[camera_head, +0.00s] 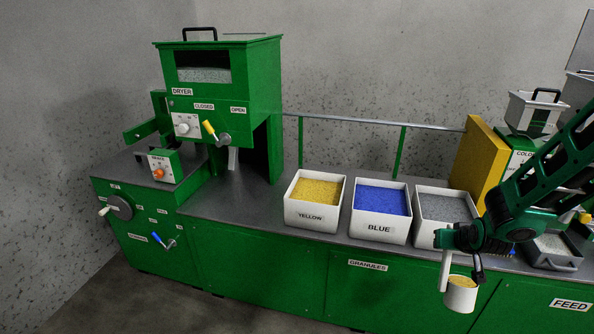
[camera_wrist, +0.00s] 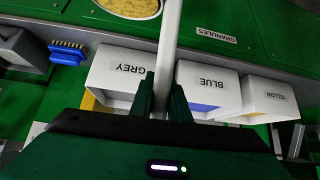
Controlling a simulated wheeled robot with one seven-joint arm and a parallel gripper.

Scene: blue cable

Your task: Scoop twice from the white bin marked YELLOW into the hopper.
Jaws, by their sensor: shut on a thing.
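My gripper (camera_head: 446,238) is shut on the handle of a white scoop (camera_head: 459,300), in front of the bench's front edge. The handle (camera_wrist: 169,45) runs between my fingers (camera_wrist: 165,98) in the wrist view. The scoop's cup hangs low and holds yellow granules (camera_wrist: 130,6). The white bin marked YELLOW (camera_head: 313,218) stands on the bench, well left of my gripper, with yellow granules inside. It also shows at the right of the wrist view (camera_wrist: 271,98). A white box with a black handle (camera_head: 530,112) stands on a green cabinet at right; whether it is the hopper I cannot tell.
The BLUE bin (camera_head: 380,228) and the grey-granule bin (camera_head: 428,232) stand between the YELLOW bin and my gripper. A yellow panel (camera_head: 478,165) rises behind. A green dryer (camera_head: 222,110) stands at left. A blue brush (camera_wrist: 67,54) and a grey tray (camera_head: 556,262) lie at right.

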